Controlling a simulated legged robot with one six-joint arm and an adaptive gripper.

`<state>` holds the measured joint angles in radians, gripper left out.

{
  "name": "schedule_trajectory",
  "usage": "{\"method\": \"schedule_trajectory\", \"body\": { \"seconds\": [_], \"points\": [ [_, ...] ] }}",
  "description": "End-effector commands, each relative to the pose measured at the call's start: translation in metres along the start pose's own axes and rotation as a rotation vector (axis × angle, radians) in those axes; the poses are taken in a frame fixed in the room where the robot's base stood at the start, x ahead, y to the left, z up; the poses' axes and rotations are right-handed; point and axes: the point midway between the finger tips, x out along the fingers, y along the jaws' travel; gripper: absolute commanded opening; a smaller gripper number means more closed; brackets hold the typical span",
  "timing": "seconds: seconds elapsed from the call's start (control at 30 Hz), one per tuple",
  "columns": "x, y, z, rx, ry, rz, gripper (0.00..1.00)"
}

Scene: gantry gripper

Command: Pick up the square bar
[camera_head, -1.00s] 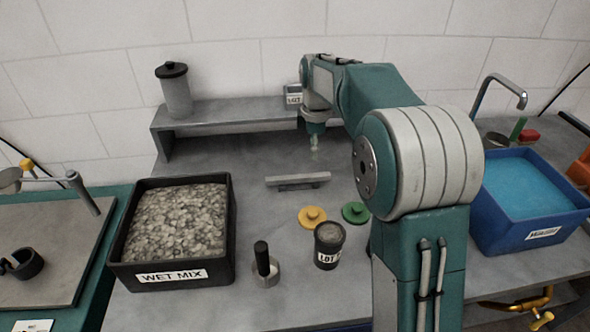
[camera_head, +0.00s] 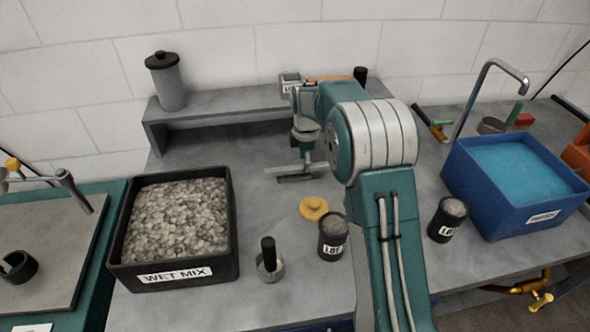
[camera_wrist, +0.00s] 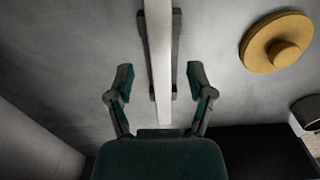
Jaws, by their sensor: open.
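The square bar (camera_head: 277,170) is a light grey bar lying level on a low dark rest on the bench, in the middle of the head view. My gripper (camera_head: 305,165) is over it, and my arm hides the bar's right part. In the wrist view the bar (camera_wrist: 158,45) runs upright down the middle, with the dark rest showing along both sides. My gripper (camera_wrist: 159,80) is open, with one finger on each side of the bar and a gap on both sides. Whether the fingertips are level with the bar I cannot tell.
A yellow knobbed lid (camera_head: 313,208) and a dark cup (camera_head: 332,238) are in front of the bar. A black WET MIX tray (camera_head: 236,215) is at left, a grey shelf (camera_head: 215,112) behind, and a blue tub (camera_head: 470,195) at right. Bench left of the bar is clear.

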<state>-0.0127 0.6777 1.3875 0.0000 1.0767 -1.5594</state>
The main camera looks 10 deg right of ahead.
Motion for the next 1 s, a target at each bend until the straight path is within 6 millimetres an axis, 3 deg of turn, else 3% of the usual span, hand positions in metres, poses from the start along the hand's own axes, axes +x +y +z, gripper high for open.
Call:
{"method": "schedule_trajectory", "body": {
  "seconds": [0.13, 0.37, 0.4, 0.53, 0.57, 1.0],
  "points": [
    [0.017, -0.001, 0.002, 0.002, 0.002, -0.001, 0.69],
    [0.019, 0.000, 0.000, 0.001, 0.000, 0.002, 0.69],
    [0.019, 0.000, 0.000, 0.001, 0.000, 0.001, 0.64],
    [0.019, 0.000, 0.000, 0.001, 0.000, 0.001, 0.06],
    [0.019, 0.000, 0.000, 0.001, 0.000, 0.001, 0.00],
    [0.016, 0.000, 0.001, 0.002, 0.000, 0.001, 0.00]
  ]
}}
